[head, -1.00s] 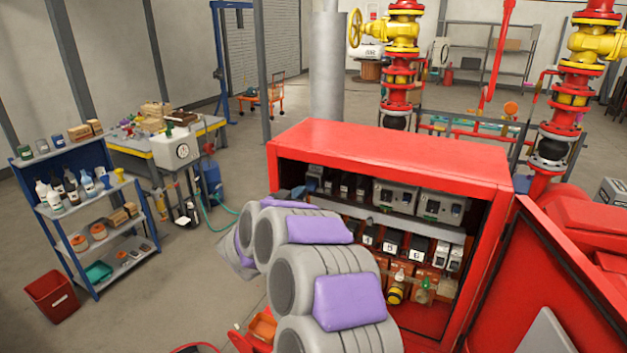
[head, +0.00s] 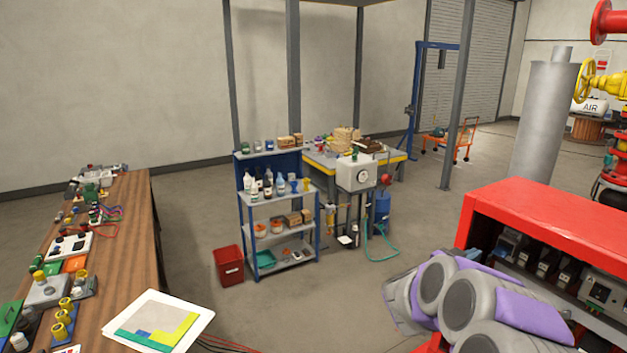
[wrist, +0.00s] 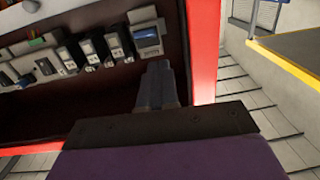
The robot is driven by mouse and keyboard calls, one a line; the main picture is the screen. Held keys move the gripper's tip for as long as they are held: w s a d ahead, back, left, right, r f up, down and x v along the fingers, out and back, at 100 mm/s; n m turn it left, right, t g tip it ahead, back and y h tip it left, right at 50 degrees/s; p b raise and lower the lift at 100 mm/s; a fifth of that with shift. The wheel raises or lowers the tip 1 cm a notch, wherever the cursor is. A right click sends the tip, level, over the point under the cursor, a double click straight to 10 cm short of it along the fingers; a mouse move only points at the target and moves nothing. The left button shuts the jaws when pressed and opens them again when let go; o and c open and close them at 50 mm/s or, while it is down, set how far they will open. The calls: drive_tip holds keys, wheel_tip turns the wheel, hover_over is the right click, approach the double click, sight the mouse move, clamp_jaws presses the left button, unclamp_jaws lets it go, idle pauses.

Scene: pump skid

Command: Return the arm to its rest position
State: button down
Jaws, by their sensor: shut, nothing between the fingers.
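My gripper (wrist: 160,85) shows in the wrist view with its grey fingers together and nothing between them. It is in front of the open red cabinet (wrist: 203,60), near the cabinet's side edge. My grey and purple arm fills the lower right of the head view, in front of the same cabinet (head: 560,215). In the head view the fingers are mostly hidden behind the arm links.
Several breakers (wrist: 88,48) line the cabinet's inside. A wooden bench (head: 125,235) with electrical parts stands at the left. A blue shelf (head: 283,225) and a red bin (head: 229,265) stand further back. The floor between bench and cabinet is mostly clear.

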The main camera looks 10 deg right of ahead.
drive_tip(key=w+a+f+n+t+y+b, duration=0.25)
drive_tip(key=a+y, duration=0.25)
drive_tip(key=a, duration=0.5)
drive_tip(key=w+a+f+n+t+y+b, duration=0.2)
drive_tip(key=a+n+t+y+b, duration=0.3)
drive_tip(key=a, duration=0.4)
drive_tip(key=s+a+f+n+g+y+b, duration=0.25)
drive_tip(key=s+a+f+y, duration=0.2)
drive_tip(key=a, duration=0.25)
drive_tip(key=s+a+f+n+g+y+b, duration=0.1)
drive_tip(key=s+a+f+g+y+b, duration=0.15)
drive_tip(key=s+a+f, duration=0.45)
drive_tip(key=s+a+f+n+g+y+b, duration=0.1)
drive_tip(key=s+a+f+g+b, duration=0.15)
drive_tip(key=s, duration=0.35)
drive_tip(key=s+a+f+n+g+y+b, duration=0.1)
drive_tip(key=s+a+f+g, duration=0.2)
drive_tip(key=s, duration=0.4)
drive_tip(key=s+d+f+g+h+b, duration=0.1)
drive_tip(key=s+d+f+g+b, duration=0.1)
drive_tip(key=s, duration=0.9)
drive_tip(key=s+d+f+g+h+b, duration=0.2)
drive_tip(key=s+d+f+g, duration=0.2)
drive_tip(key=s, duration=0.7)
wheel_tip(320, 180, down, 2)
drive_tip(key=shift+d+f+g+b, duration=0.1)
drive_tip(key=shift+d+g+b, duration=0.2)
drive_tip(key=shift+a, duration=0.1)
